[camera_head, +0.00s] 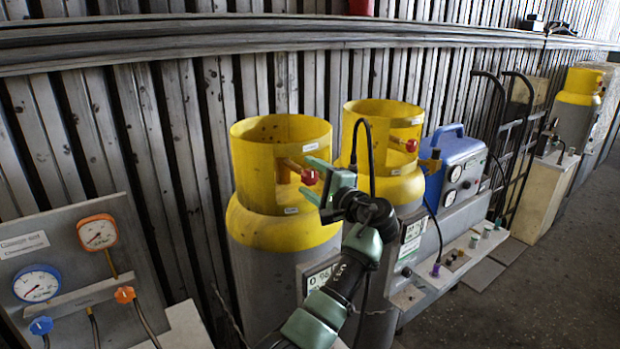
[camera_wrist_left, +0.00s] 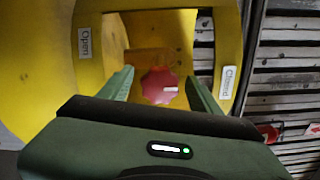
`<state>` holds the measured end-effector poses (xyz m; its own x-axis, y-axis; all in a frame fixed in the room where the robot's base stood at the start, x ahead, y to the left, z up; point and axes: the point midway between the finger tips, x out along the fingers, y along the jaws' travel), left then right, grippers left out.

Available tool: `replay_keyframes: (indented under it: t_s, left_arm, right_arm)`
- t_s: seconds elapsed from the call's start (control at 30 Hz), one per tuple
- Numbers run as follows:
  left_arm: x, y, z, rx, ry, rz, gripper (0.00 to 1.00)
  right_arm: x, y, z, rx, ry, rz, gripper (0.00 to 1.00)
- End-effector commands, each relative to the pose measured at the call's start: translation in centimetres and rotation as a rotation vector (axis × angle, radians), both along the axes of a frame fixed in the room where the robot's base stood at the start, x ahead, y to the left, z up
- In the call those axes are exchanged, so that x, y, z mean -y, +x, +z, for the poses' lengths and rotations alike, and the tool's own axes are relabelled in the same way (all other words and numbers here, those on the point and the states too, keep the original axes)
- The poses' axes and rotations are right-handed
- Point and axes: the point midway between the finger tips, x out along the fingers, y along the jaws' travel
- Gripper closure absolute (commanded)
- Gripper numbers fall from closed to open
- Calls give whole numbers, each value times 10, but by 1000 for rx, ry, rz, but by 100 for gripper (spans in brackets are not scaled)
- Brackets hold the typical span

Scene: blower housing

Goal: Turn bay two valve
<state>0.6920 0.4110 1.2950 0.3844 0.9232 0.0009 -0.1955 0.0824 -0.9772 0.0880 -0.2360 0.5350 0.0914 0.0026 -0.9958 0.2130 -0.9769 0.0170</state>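A yellow-collared gas cylinder (camera_head: 281,150) stands left of a second similar cylinder (camera_head: 382,115). The near cylinder has a red valve knob (camera_head: 309,177) in its collar opening; the second has its own red knob (camera_head: 411,145). I cannot read which one is bay two. My left gripper (camera_head: 314,181) is at the near cylinder's knob. In the left wrist view the red knob (camera_wrist_left: 160,86) with a white mark lies between the fingers (camera_wrist_left: 160,92), with gaps on both sides. The fingers are open. Labels Open (camera_wrist_left: 84,43) and Closed (camera_wrist_left: 228,82) flank the collar opening. My right gripper is out of view.
A gauge panel (camera_head: 70,270) stands at the left. A blue case (camera_head: 458,168) sits right of the cylinders, beside a black hand truck (camera_head: 515,140). Another yellow cylinder (camera_head: 582,85) stands far right. Open floor (camera_head: 540,290) lies at the lower right.

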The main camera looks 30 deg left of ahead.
Motion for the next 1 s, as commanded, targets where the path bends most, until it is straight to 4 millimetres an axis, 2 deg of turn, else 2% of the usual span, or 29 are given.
replay_keyframes:
  t_s: [0.27, 0.7, 1.0]
  left_arm:
    - [4, -2, -2, 1, -1, 1, 37]
    - [65, -26, -3, 2, -1, -2, 37]
    - [73, -30, 0, 0, 0, 1, 37]
  right_arm:
    - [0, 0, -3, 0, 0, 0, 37]
    - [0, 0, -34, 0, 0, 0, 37]
    - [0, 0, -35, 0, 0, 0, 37]
